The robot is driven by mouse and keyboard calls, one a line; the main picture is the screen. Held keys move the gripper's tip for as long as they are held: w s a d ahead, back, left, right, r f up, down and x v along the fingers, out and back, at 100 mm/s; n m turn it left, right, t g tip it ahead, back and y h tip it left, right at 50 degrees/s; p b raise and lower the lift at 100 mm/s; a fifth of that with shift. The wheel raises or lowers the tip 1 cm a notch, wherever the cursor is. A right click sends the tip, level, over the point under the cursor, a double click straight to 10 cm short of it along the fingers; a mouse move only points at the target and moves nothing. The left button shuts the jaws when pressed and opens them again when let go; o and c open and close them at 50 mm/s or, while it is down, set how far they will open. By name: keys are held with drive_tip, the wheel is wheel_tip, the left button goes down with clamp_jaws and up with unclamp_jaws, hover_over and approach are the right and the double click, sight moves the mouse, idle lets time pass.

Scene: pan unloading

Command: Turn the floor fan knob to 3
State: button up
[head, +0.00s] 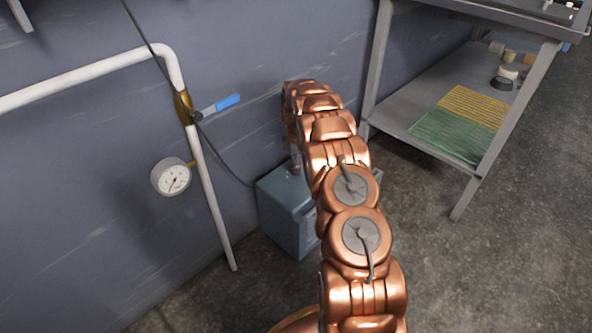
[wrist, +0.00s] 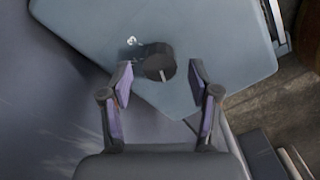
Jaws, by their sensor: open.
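The black knob (wrist: 152,58) sits on the flat blue-grey top of a box-shaped housing (wrist: 215,40). A pale pointer line on the knob points toward the bottom of the wrist view, slightly right. A small white mark shows on the panel at the knob's upper left; I cannot read it. My gripper (wrist: 160,67) is open, with one finger on each side of the knob and a visible gap on both sides. In the head view the blue-grey housing (head: 280,213) stands on the floor by the wall, partly hidden by my arm. The knob and fingertips are hidden there.
A white pipe (head: 207,180) with a blue-handled valve (head: 228,102) and a round gauge (head: 171,177) runs down the wall left of the housing. A grey metal shelf table (head: 395,115) stands to the right. Open concrete floor (head: 500,270) lies at the right front.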

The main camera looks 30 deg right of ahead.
wheel_tip(320, 180, down, 2)
drive_tip(key=shift+f, duration=0.1)
drive_tip(key=c, duration=1.1)
drive_tip(key=shift+c, duration=0.2)
